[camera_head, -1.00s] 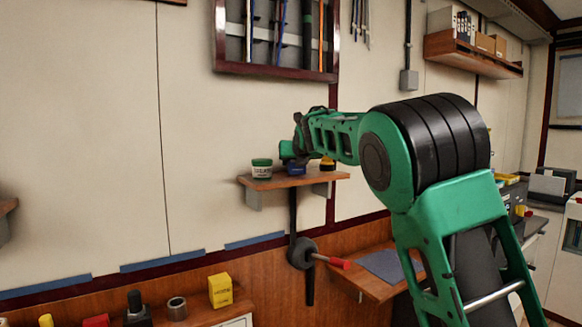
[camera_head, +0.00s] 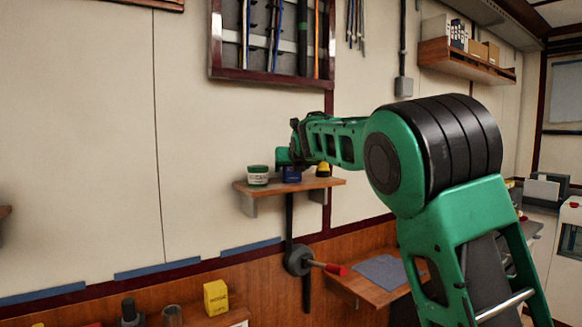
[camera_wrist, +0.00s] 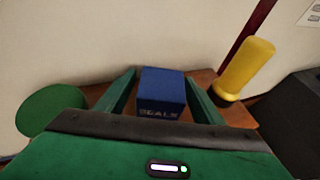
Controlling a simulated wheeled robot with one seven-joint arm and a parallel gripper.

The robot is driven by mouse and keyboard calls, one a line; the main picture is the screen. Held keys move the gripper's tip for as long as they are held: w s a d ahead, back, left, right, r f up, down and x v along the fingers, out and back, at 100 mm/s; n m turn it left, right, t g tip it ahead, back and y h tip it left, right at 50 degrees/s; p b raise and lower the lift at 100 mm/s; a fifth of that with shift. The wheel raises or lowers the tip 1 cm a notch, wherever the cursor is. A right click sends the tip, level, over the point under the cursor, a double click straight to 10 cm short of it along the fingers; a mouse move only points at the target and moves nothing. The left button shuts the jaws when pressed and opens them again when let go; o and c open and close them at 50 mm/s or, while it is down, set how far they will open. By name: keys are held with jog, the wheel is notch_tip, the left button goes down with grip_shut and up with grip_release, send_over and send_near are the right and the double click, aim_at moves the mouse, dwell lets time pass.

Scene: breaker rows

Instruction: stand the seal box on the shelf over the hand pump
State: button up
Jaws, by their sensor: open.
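The blue seal box (camera_wrist: 161,92) stands upright on the small wooden shelf (camera_head: 246,187), lettering facing my wrist camera. It is partly hidden behind my arm in the head view (camera_head: 292,175). My gripper (camera_wrist: 161,88) is open, with one green finger on each side of the box. A narrow gap shows at the right finger; the left finger is very close, and I cannot tell if it touches. The hand pump (camera_head: 299,260), dark with a red-ended handle, is on the wall below this shelf.
A green-lidded jar (camera_head: 258,175) stands left of the box, and a yellow, dark-based item (camera_wrist: 246,67) stands close on the right. The wall is right behind the shelf. A lower wooden ledge (camera_head: 350,290) with a grey-blue mat (camera_head: 385,270) lies lower right.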

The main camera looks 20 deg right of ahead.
jog(key=v, duration=0.8)
jog(key=shift+s+a+r, duration=0.15)
jog(key=shift+s+a, duration=0.05)
jog(key=shift+s, duration=0.1)
jog(key=shift+v, duration=0.75)
jog(key=shift+s+d, duration=0.1)
jog(key=shift+d, duration=0.1)
